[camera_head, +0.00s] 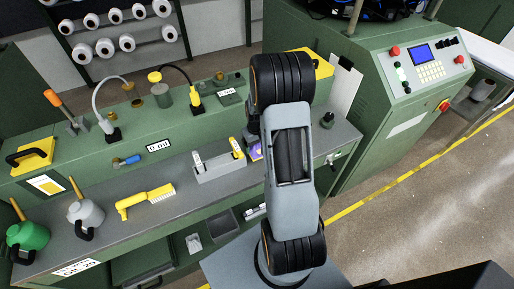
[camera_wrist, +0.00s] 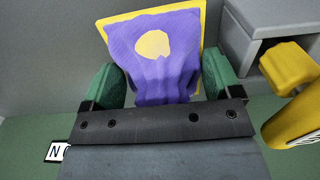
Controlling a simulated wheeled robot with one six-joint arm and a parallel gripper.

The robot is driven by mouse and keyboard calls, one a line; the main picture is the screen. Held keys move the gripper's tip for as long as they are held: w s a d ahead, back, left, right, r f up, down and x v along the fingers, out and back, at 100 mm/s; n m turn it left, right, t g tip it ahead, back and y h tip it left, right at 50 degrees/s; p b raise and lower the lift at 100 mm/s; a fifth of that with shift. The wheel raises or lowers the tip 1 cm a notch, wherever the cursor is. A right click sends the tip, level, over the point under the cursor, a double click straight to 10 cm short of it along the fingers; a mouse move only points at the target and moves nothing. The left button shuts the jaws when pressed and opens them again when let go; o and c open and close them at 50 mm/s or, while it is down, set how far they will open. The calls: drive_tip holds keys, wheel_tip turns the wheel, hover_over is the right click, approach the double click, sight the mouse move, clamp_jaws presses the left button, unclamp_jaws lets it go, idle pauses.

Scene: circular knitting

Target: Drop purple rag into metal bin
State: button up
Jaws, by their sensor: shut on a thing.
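The purple rag (camera_wrist: 125,42), with a yellow round patch and a yellow edge, is bunched between the green fingers of my gripper (camera_wrist: 161,82) in the wrist view. The gripper is shut on it. Its upper part spreads flat over the grey surface; I cannot tell whether it touches it. In the head view a small purple part of the rag (camera_head: 255,152) shows beside my arm, which hides the gripper.
A green machine (camera_head: 400,130) stands right.

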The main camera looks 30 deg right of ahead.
drive_tip(key=shift+f, duration=1.1)
drive_tip(key=shift+f, duration=0.15)
drive_tip(key=shift+f, duration=0.15)
drive_tip(key=o, duration=0.7)
drive_tip(key=shift+o, duration=0.2)
drive_tip(key=shift+r, duration=0.2)
